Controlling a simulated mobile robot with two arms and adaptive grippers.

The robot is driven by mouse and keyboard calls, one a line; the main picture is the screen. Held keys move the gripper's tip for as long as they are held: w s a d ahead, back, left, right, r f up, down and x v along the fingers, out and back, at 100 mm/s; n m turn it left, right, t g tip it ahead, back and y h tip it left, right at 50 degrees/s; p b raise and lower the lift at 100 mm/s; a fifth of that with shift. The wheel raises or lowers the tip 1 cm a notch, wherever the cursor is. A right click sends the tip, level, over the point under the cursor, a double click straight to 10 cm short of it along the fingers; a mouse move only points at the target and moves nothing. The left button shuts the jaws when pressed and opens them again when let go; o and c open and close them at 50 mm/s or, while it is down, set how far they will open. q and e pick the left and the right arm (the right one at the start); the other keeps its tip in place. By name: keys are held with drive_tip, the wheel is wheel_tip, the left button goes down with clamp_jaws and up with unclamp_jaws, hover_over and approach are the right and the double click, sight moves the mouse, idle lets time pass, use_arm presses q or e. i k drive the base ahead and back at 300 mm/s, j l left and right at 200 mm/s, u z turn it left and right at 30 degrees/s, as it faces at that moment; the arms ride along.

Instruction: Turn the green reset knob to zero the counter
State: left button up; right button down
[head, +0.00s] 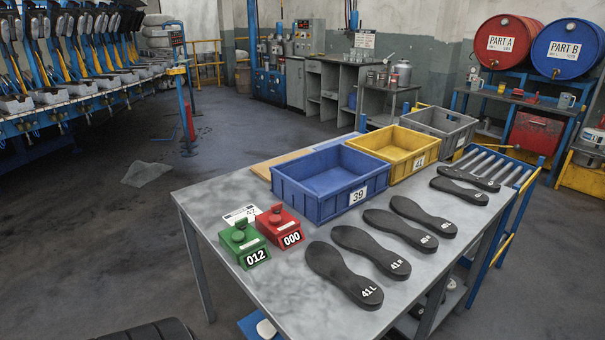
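The green counter (247,245) stands at the near left corner of the grey table (215,195) and reads 012. Its green knob (239,234) sits on top of the box. A red counter (284,226) stands right beside it, a little farther back and to the right, and reads 000. It has a red knob (276,211) of its own. Neither of my grippers is in view, and nothing touches the green knob.
Several black soles, one marked 41L (343,275), lie right of the counters. A blue crate (322,204) marked 39, a yellow crate (397,165) and a grey crate (460,136) stand behind. A small white card (238,214) lies behind the green counter. The table's left strip is bare.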

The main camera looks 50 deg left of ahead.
sight(241, 224)
drive_tip(key=u, duration=2.05)
